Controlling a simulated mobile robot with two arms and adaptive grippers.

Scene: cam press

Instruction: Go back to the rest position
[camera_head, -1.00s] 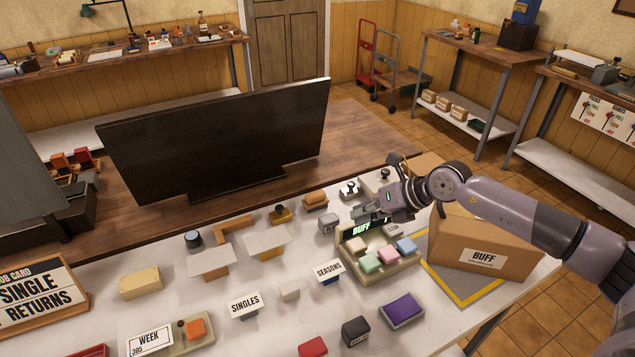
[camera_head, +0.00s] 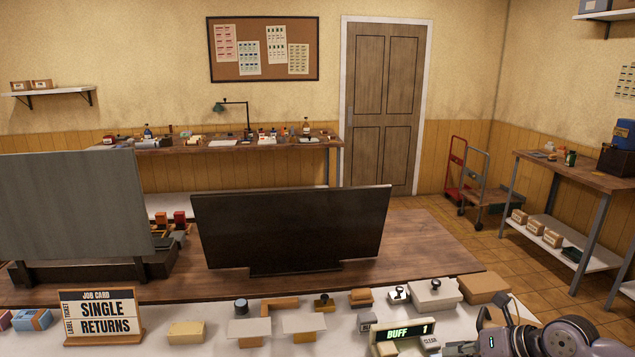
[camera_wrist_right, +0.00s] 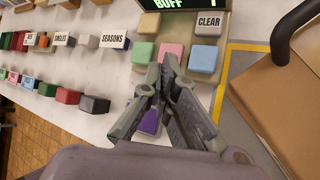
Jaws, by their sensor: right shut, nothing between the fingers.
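My right gripper (camera_wrist_right: 165,66) is shut and empty in the right wrist view. Its fingers are above the white worktop, just in front of a panel with green, pink and blue buttons, and partly hide a purple block (camera_wrist_right: 149,121). In the head view, my right arm and part of its gripper (camera_head: 458,348) show at the bottom right edge, beside the panel's display (camera_head: 405,333) reading "BUFF 1". My left gripper is not in view.
A cardboard box (camera_wrist_right: 280,95) stands right of the gripper on a yellow-edged mat (camera_wrist_right: 234,100). Small coloured blocks (camera_wrist_right: 68,96) and label stands cover the worktop on the left. A dark monitor (camera_head: 295,228) stands behind the worktop.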

